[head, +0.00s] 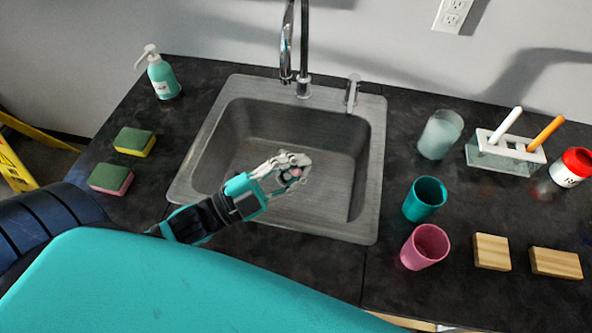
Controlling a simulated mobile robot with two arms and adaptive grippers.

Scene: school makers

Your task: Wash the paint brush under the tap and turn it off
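My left gripper (298,169) reaches over the sink (215,165) from the lower left. Its fingers are closed around a small reddish-pink round end, which I take as the paint brush (296,173) seen nearly end-on. The rest of the brush is hidden by the fingers. The chrome tap (286,50) stands behind the sink, its spout above and behind the gripper. A lever handle (352,92) stands to the right of the tap. I see no clear water stream. My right gripper is not in view.
A soap bottle (163,78) and two sponges (134,141) are left of the sink. To the right are a frosted cup (440,134), teal cup (424,199), pink cup (425,247), a holder (505,155) with white and orange sticks, a red-lidded jar (571,168) and wooden blocks (491,252).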

